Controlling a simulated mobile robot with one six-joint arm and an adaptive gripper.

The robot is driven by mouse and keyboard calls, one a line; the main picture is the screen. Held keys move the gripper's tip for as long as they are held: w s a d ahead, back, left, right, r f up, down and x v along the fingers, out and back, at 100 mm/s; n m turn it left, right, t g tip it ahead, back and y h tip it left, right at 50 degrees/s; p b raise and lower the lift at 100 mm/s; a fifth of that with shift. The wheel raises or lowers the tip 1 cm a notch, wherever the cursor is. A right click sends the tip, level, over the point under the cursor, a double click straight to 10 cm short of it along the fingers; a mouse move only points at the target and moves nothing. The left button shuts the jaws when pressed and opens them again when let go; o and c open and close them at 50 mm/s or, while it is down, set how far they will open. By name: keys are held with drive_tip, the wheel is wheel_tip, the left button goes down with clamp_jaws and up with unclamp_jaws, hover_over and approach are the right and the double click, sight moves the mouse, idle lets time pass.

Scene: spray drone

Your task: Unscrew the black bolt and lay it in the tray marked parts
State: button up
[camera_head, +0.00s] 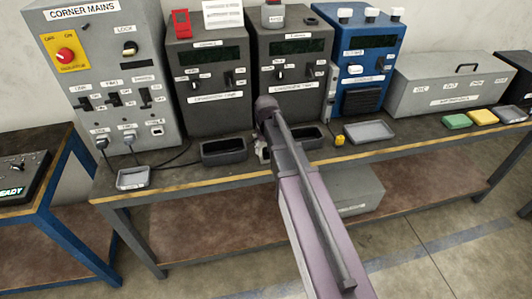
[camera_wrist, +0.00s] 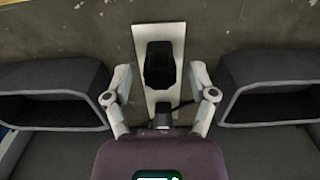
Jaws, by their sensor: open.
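My gripper (camera_wrist: 161,72) is open in the wrist view, with one finger on each side of a black blocky piece (camera_wrist: 160,64). The piece sits in front of a pale plate (camera_wrist: 173,32), and neither finger visibly touches it. I cannot tell whether this piece is the black bolt; no bolt is clearly recognizable in the head view. In the head view my arm mostly hides the gripper, near the bench between two dark bins. Small grey trays stand at the bench's left (camera_head: 132,179) and right (camera_head: 370,131). No "parts" marking can be read on either.
Dark open bins flank my gripper: left (camera_head: 223,151) and right (camera_head: 304,138). They stand before grey cabinets (camera_head: 208,75) on the bench. A grey mains panel (camera_head: 105,75) with plugged cables is at left. A yellow piece (camera_head: 339,141) lies near the right tray.

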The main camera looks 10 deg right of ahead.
clamp_jaws()
drive_tip(key=n, duration=1.2)
drive_tip(key=shift+n, duration=1.4)
drive_tip(key=shift+r, duration=0.1)
